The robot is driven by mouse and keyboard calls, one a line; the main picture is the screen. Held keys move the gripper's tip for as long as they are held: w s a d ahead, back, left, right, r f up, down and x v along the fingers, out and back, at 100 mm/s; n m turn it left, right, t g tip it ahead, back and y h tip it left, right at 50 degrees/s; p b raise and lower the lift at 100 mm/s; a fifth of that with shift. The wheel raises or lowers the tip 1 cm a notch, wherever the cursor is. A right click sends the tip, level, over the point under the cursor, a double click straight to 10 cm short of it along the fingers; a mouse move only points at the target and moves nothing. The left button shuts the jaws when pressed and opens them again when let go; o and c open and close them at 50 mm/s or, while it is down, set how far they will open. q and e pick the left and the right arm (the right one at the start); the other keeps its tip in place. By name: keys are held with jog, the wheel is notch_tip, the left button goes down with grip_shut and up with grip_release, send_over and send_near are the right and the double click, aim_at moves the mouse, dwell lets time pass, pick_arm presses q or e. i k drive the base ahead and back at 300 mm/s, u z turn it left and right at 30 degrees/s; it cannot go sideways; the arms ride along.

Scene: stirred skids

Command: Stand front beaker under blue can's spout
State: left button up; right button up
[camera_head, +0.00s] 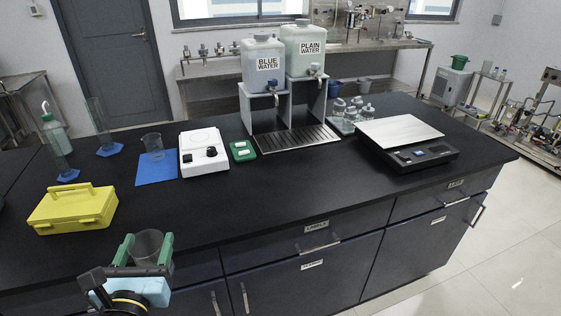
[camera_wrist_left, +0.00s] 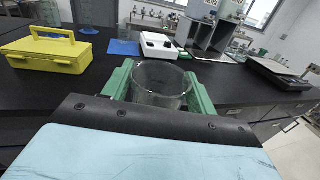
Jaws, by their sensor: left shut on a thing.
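My left gripper (camera_head: 146,250) is shut on a clear glass beaker, the front beaker (camera_head: 147,246), at the front edge of the bench. In the left wrist view the front beaker (camera_wrist_left: 160,84) stands upright between the green fingers. The blue can (camera_head: 264,65), labelled BLUE WATER, stands on a grey stand at the back, with its spout (camera_head: 273,86) facing front over a drip grate (camera_head: 290,138). No beaker shows under the spout. Another beaker (camera_head: 153,142) stands on a blue mat (camera_head: 156,170). My right gripper is not in view.
The plain water can (camera_head: 305,48) stands right of the blue can. A yellow box (camera_head: 74,208), white hotplate (camera_head: 203,152), green-edged device (camera_head: 243,151), scale (camera_head: 405,145) and glassware tray (camera_head: 343,123) surround it. The bench's front middle is clear.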

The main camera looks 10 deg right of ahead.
aim_at(277, 141)
jog(key=z, duration=1.35)
jog(key=i, duration=0.75)
jog(key=u, duration=0.55)
jog(key=i, duration=0.75)
jog(key=u, duration=0.7)
